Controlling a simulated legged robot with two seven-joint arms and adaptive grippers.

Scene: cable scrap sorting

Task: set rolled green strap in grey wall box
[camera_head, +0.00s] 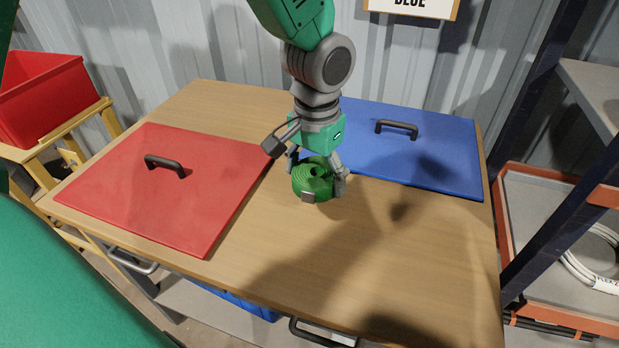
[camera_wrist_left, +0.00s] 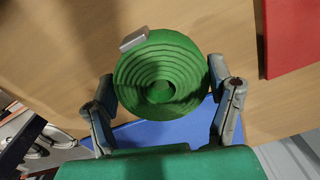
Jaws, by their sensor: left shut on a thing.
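The rolled green strap (camera_head: 312,180) is a coiled green roll with a small grey metal buckle. My left gripper (camera_head: 318,177) is shut on it, with a finger on each side, over the wooden table between the red and blue lids. In the left wrist view the strap (camera_wrist_left: 160,75) shows its coils face on, with the buckle at its upper left, between the fingers of the left gripper (camera_wrist_left: 165,95). I cannot tell whether the strap touches the table. No grey wall box shows clearly in either view. My right gripper is not in view.
A red lid (camera_head: 190,205) with a black handle lies at the left of the wooden table (camera_head: 350,260), a blue lid (camera_head: 440,155) at the back right. A red bin (camera_head: 45,100) stands at far left. A rack with a coiled white cable (camera_head: 585,265) stands right. The table front is clear.

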